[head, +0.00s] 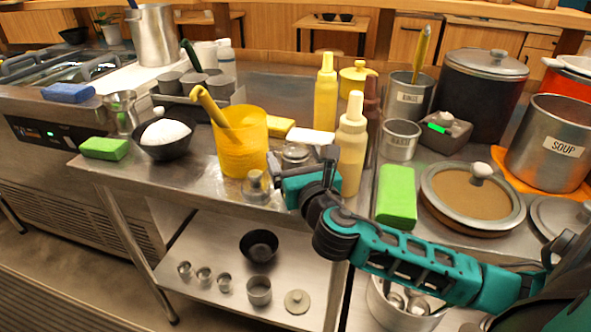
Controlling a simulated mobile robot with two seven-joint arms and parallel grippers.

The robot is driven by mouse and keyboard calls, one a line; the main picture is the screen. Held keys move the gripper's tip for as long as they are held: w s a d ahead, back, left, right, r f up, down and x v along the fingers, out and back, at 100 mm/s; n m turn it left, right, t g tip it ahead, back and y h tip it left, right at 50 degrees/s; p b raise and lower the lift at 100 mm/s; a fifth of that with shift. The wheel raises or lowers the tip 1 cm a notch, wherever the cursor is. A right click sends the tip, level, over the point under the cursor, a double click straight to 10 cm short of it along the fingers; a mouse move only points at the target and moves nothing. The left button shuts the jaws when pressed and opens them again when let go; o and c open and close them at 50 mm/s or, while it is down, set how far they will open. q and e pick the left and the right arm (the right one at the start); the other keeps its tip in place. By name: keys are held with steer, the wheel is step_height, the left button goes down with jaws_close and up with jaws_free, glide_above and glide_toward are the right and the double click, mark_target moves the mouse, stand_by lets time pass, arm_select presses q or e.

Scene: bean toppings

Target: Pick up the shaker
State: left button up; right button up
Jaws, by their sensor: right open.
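A small metal container with a knobbed, tapered top (257,187), which looks like the shaker, stands near the front edge of the steel counter, in front of the yellow container. My right gripper (279,180) is open just to the right of it, with the fingers pointing left toward it. I cannot tell whether they touch it or reach around it. Part of the gripper is hidden by its own wrist. A second short metal container (296,155) stands just behind the gripper. My left gripper is not in view.
A yellow container (240,150) with a ladle stands close behind the shaker. A pale yellow squeeze bottle (351,145) stands right of the gripper. A black bowl (165,147) with white contents and a green sponge (104,148) are to the left. A green block (396,196) lies right.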

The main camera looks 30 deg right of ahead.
steer(key=shift+x, duration=0.85)
steer(key=shift+w, duration=0.1)
steer(key=c, duration=0.7)
steer(key=shift+c, duration=0.3)
steer(key=shift+r, duration=0.3)
arm_select(q)
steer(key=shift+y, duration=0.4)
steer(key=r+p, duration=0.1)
steer(key=p, duration=0.1)
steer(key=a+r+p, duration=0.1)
steer(key=p, duration=0.1)
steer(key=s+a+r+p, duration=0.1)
steer(key=p, duration=0.2)
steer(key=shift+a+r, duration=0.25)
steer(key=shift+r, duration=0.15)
arm_select(e)
step_height(320, 180, up, 20)
steer(key=shift+f, duration=0.2)
